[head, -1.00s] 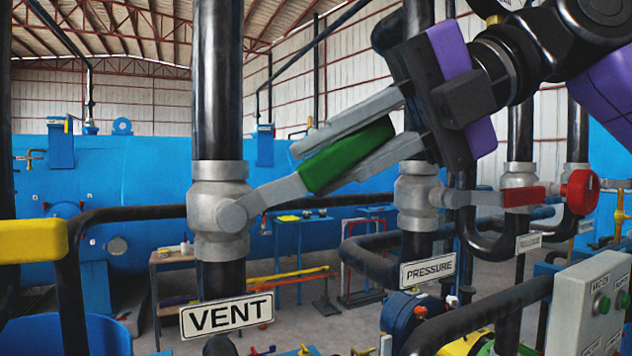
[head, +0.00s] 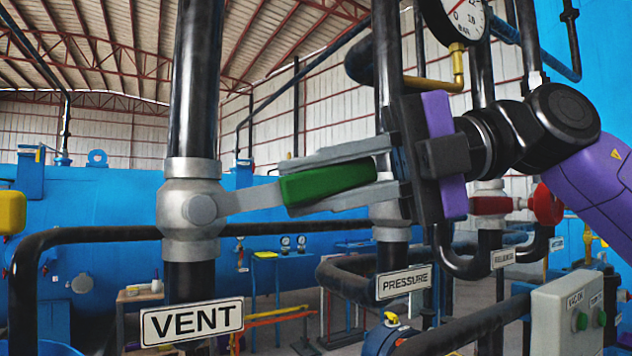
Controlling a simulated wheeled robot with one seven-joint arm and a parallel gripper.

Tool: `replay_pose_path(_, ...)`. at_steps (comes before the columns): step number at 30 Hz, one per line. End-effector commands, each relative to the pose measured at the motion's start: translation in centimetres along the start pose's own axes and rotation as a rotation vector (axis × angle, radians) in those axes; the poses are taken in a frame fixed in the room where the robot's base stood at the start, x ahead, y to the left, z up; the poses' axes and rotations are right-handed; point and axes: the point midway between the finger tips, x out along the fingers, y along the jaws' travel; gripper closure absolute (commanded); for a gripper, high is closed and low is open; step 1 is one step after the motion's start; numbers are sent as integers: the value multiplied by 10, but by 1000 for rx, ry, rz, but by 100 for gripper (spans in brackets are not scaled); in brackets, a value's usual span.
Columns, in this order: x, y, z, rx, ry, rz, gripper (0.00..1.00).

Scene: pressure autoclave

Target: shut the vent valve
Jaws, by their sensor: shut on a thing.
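The vent valve (head: 191,210) is a grey ball valve on a black vertical pipe at the left of the head view. The VENT sign (head: 192,322) hangs below it. Its lever (head: 250,199) has a green grip (head: 328,183) and points right, across the pipe, tilted slightly up. My gripper (head: 335,178) is shut on the green grip, with one finger above and one below it. My arm comes in from the right.
The PRESSURE sign (head: 403,283) hangs on the pipe to the right, its valve partly behind my gripper. A grey button box (head: 570,315) stands at lower right. A gauge (head: 464,18) is above.

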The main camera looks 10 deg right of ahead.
Motion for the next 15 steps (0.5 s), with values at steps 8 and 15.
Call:
replay_pose_path(8, -1, 0, 1, 1, -2, 0, 56)
replay_pose_path(15, -1, 0, 0, 1, -1, 0, 56)
